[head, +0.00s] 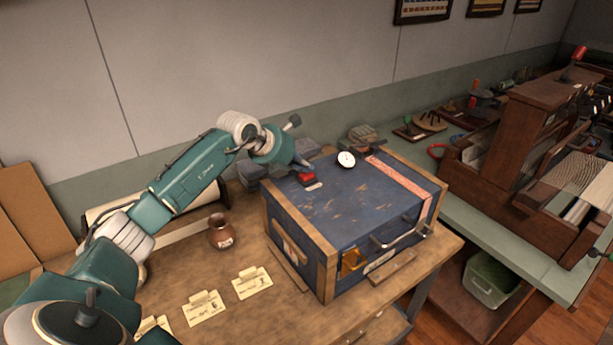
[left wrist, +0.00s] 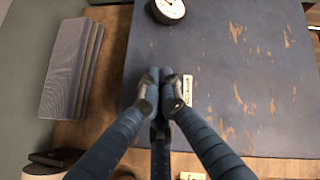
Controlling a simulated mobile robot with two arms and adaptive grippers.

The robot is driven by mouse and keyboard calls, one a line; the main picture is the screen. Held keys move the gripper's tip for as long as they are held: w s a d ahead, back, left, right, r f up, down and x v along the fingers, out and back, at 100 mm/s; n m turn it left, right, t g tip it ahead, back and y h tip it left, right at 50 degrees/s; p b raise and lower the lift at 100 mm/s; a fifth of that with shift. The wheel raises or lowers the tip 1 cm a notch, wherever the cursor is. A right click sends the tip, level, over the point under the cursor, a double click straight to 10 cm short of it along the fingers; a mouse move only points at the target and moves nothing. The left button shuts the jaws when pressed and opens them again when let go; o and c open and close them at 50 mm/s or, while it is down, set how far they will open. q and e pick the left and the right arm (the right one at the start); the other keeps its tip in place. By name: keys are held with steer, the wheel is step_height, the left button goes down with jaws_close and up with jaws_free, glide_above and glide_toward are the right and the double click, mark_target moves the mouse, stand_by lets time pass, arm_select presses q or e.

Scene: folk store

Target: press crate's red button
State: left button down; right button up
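The crate (head: 330,205) is a blue box with wooden corner posts, standing on a wooden table. Its red button (head: 306,178) sits on the top near the back left edge. The crate top also fills much of the left wrist view (left wrist: 235,70). My left gripper (head: 305,163) is just above or at the button; I cannot tell whether it touches. In the left wrist view its fingertips (left wrist: 160,74) are together, with nothing seen between them. The button is hidden there behind the fingers, beside a small pale label (left wrist: 187,91). My right gripper is not in view.
A round white dial (head: 346,159) stands on the crate top, right of the button. A brown jar (head: 221,232) and paper cards (head: 252,282) are on the wooden table (head: 235,318). Grey ridged blocks lie behind the crate, near the wall. A green counter with wooden racks is at right.

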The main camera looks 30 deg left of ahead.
mark_target(305, 175)
arm_select(q)
steer(key=shift+f+b, duration=0.4)
steer(key=shift+f, duration=0.15)
stand_by(0.9)
steer(key=shift+r, duration=0.1)
steer(key=shift+r+p, duration=0.55)
steer(key=shift+r, duration=0.3)
steer(key=shift+r+p, duration=1.6)
steer(key=shift+r, duration=0.95)
steer(key=shift+f, duration=0.1)
